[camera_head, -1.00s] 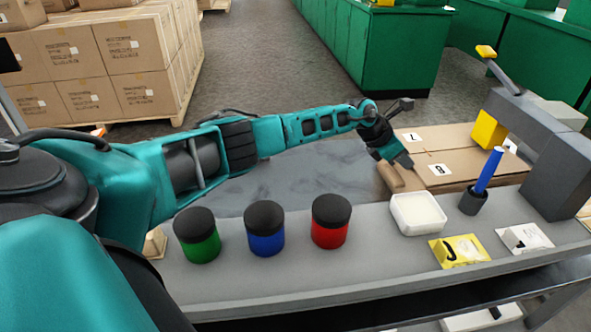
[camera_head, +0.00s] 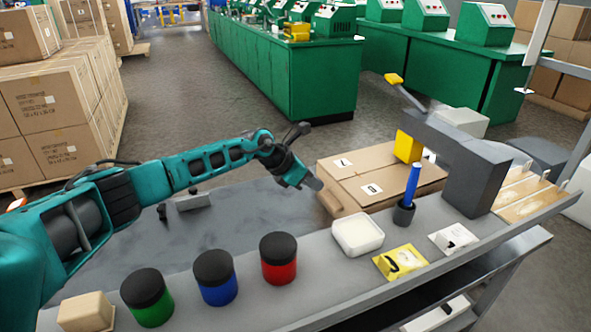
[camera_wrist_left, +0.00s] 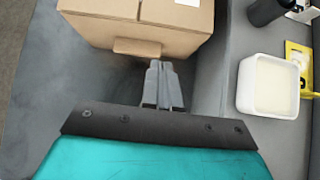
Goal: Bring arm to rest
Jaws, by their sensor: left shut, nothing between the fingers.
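My left arm (camera_head: 180,170) is teal and black and reaches in from the left over the grey table. Its gripper (camera_head: 314,183) is shut and empty, just left of a cardboard box (camera_head: 345,188). In the left wrist view the shut fingers (camera_wrist_left: 160,68) point at the box's near side (camera_wrist_left: 120,30), just in front of a small tab on it. I cannot tell whether they touch it. My right gripper is in neither view.
Jars with green (camera_head: 152,312), blue (camera_head: 219,290) and red (camera_head: 280,270) bodies stand along the grey shelf. A white tray (camera_head: 357,247), a blue stick in a dark cup (camera_head: 403,214) and a grey crimper (camera_head: 474,185) stand further right. Bare grey tabletop (camera_head: 225,225) lies below the arm.

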